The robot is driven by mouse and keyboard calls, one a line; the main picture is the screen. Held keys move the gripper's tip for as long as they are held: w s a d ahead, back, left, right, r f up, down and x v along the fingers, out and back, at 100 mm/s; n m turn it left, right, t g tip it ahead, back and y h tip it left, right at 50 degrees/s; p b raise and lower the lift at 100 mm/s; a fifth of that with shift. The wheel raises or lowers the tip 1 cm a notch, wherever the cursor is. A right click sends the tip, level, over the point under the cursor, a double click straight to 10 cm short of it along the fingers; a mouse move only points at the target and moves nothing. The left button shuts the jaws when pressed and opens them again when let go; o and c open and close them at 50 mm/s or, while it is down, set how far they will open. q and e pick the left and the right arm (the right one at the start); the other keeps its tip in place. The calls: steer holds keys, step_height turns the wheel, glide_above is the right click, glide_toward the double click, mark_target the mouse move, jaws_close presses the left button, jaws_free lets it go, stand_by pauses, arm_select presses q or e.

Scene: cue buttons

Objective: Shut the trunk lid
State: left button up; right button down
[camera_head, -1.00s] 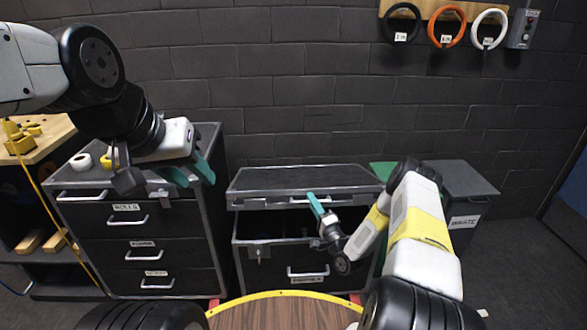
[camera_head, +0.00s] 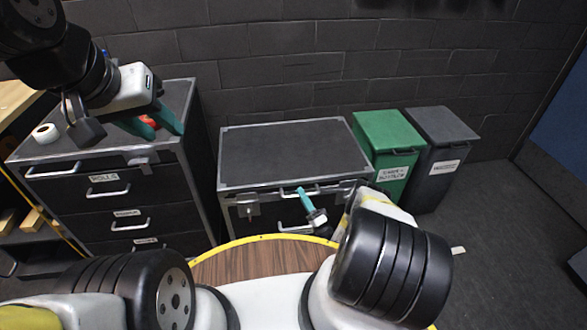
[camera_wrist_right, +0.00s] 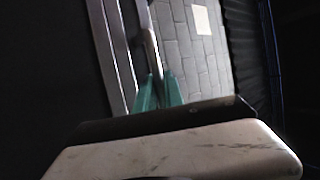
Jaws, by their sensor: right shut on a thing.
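The trunk (camera_head: 238,218) is a dark chest with metal edges. Its flat dark lid (camera_head: 285,150) lies level over the body; no clear gap shows between them. My right gripper (camera_head: 302,192) is at the lid's front edge, its teal fingers shut on the lid handle (camera_head: 287,193). In the right wrist view the fingers (camera_wrist_right: 158,92) close around the handle bar (camera_wrist_right: 150,48), beside the lid's metal edging (camera_wrist_right: 118,60). My right arm hides part of the trunk's front right. My left gripper (camera_head: 158,122) is open and empty above the drawer cabinet.
The drawer cabinet (camera_head: 110,205) with labelled drawers stands left of the trunk, a white tape roll (camera_head: 45,133) on top. A green bin (camera_head: 388,138) and a dark grey bin (camera_head: 440,135) stand to its right. A brick wall is behind.

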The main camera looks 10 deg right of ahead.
steer(key=shift+s+f, duration=0.15)
steer(key=shift+f, duration=0.4)
steer(key=c, duration=1.5)
jaws_free()
steer(key=shift+o, duration=0.2)
steer(key=shift+r, duration=0.15)
